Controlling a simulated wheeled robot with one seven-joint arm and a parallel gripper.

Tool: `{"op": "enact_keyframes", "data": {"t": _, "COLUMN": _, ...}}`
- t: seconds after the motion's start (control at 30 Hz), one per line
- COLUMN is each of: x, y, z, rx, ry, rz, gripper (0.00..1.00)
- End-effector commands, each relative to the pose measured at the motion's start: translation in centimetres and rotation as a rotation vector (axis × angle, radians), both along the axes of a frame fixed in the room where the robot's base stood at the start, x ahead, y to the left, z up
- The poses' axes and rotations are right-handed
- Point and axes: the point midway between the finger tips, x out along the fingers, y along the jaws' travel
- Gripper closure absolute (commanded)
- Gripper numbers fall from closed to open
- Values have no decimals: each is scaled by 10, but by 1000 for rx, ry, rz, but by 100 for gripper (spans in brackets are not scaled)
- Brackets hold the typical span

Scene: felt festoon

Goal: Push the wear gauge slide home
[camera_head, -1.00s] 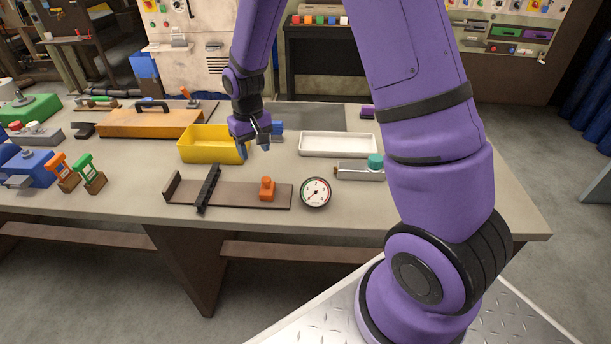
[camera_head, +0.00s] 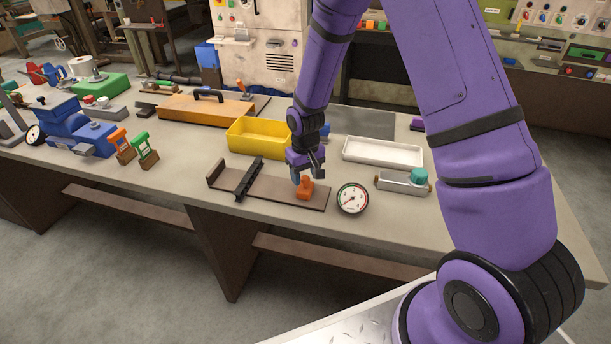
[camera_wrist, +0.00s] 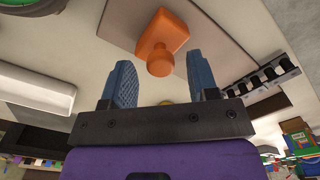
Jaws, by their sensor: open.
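The wear gauge is a brown flat base (camera_head: 275,191) on the bench, with a dark ribbed bar (camera_head: 249,180) across it toward its left. An orange slide with a knob (camera_head: 305,189) sits near the base's right end, apart from the bar. It also shows in the wrist view (camera_wrist: 161,44), beyond the fingers. My gripper (camera_head: 307,174) hangs close to the orange slide. In the wrist view my gripper (camera_wrist: 162,86) has its two blue fingers apart with nothing between them. I cannot tell whether a finger touches the slide.
A round dial (camera_head: 352,198) lies just right of the base. A yellow bin (camera_head: 262,139) and a white tray (camera_head: 383,153) stand behind. A grey block with a teal knob (camera_head: 404,182) is at the right. Orange and green handled blocks (camera_head: 134,148) stand at the left.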

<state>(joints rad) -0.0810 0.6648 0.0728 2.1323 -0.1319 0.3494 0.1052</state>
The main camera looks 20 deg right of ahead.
Motion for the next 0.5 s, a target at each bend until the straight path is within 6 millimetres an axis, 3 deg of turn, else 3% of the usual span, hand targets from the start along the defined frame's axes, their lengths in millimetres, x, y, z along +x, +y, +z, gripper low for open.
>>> {"op": "enact_keyframes", "data": {"t": 0.4, "x": 0, "y": 0, "z": -7, "rx": 0, "ry": -1, "rz": 0, "gripper": 46}}
{"op": "enact_keyframes", "data": {"t": 0.5, "x": 0, "y": 0, "z": -7, "rx": 0, "ry": -1, "rz": 0, "gripper": 69}}
